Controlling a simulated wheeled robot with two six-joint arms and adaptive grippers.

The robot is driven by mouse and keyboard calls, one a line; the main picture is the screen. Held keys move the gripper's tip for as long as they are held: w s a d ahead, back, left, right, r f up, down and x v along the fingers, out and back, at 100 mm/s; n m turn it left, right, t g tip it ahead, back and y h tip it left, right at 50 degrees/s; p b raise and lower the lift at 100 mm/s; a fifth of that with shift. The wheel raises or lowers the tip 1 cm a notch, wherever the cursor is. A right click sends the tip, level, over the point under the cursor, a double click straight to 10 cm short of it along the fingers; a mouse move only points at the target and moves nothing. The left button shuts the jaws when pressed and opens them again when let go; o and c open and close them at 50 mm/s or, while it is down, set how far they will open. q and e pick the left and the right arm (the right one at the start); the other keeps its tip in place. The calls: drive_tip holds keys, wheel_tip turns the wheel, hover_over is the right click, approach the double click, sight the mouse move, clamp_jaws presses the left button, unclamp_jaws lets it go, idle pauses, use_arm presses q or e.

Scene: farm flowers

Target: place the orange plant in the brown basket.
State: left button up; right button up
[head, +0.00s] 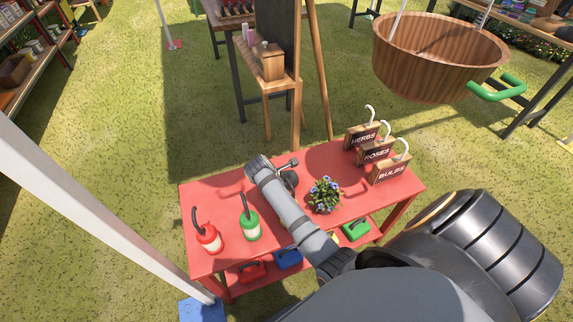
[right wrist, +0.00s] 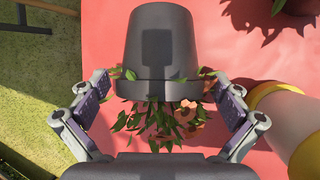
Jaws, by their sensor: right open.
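The orange plant (right wrist: 155,45), a dark grey pot with green leaves and small orange blooms, shows in the right wrist view against the red tabletop. Its pot tapers toward the top of the picture, with the leaves toward my gripper. My right gripper (right wrist: 165,95) is open, one finger on each side of the rim and leaves, with gaps visible. In the head view my right arm (head: 288,205) reaches over the red table and mostly hides the plant. The brown basket (head: 430,70), a wooden tub with a green handle, is at the upper right. My left gripper is not in view.
A blue-flowered plant (head: 325,194) stands on the red table (head: 210,188) right of my arm. Red (head: 207,236) and green-white (head: 249,226) bottles stand left. Signs (head: 377,152) stand at the back right. A white post (head: 90,205) rises at the left.

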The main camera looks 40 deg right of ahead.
drive_tip(key=shift+r, duration=0.1)
drive_tip(key=c, duration=1.5)
wheel_tip(320, 180, up, 10)
drive_tip(key=shift+p, duration=1.15)
